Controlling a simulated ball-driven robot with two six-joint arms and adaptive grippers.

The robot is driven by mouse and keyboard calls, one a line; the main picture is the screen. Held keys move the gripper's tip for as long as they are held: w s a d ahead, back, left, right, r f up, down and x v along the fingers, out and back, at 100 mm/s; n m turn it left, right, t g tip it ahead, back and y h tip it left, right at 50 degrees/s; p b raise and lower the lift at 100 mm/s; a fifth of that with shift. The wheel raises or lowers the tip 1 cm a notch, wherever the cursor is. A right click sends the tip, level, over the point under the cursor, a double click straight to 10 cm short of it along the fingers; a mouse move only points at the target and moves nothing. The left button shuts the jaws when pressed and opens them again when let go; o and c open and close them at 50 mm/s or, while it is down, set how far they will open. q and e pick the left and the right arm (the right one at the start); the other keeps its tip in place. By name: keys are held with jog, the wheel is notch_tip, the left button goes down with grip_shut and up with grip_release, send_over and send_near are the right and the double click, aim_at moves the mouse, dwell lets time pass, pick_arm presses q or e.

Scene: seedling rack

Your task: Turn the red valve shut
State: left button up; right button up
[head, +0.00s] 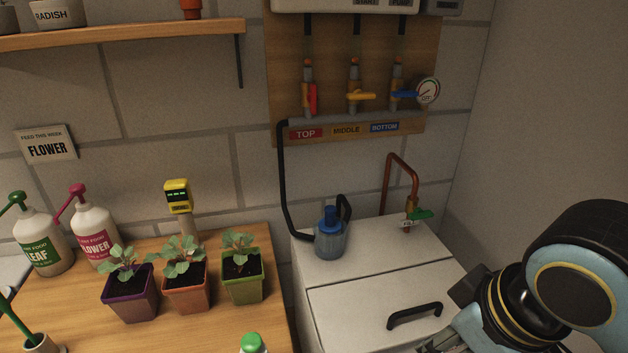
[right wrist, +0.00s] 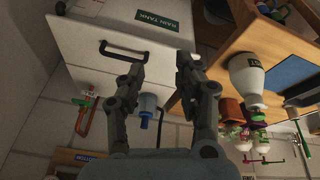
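The red valve (head: 312,97) is on the left pipe of the wooden wall panel in the head view, above the red TOP label (head: 306,134). Its lever points up and down, along its pipe. The yellow valve (head: 361,96) and the blue valve (head: 404,94) beside it have levers lying across their pipes. My right gripper (right wrist: 160,62) is open and empty in the right wrist view, well away from the red valve. My right arm enters the head view at the lower right. My left gripper is not in view.
A round gauge (head: 428,90) sits beside the blue valve. Below stand a white cabinet (head: 345,309), a blue pump (head: 330,240) and a copper pipe (head: 402,166) with a green tap (head: 420,215). A shelf (head: 130,35) juts out left of the panel. Potted seedlings (head: 185,287) stand on the bench.

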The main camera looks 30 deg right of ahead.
jog(key=w+d+r+m+t+h, duration=0.15)
jog(key=w+t, duration=0.25)
jog(key=w, duration=0.6)
jog(key=m+t+h, duration=0.2)
jog(key=m+t, duration=0.1)
jog(key=t, duration=0.7)
send_near(314, 94)
jog(key=shift+n, duration=0.25)
jog(key=p+x, duration=0.1)
jog(key=x, duration=1)
jog(key=shift+d, duration=0.1)
jog(key=shift+r, duration=0.1)
jog(key=shift+c, duration=0.2)
grip_shut()
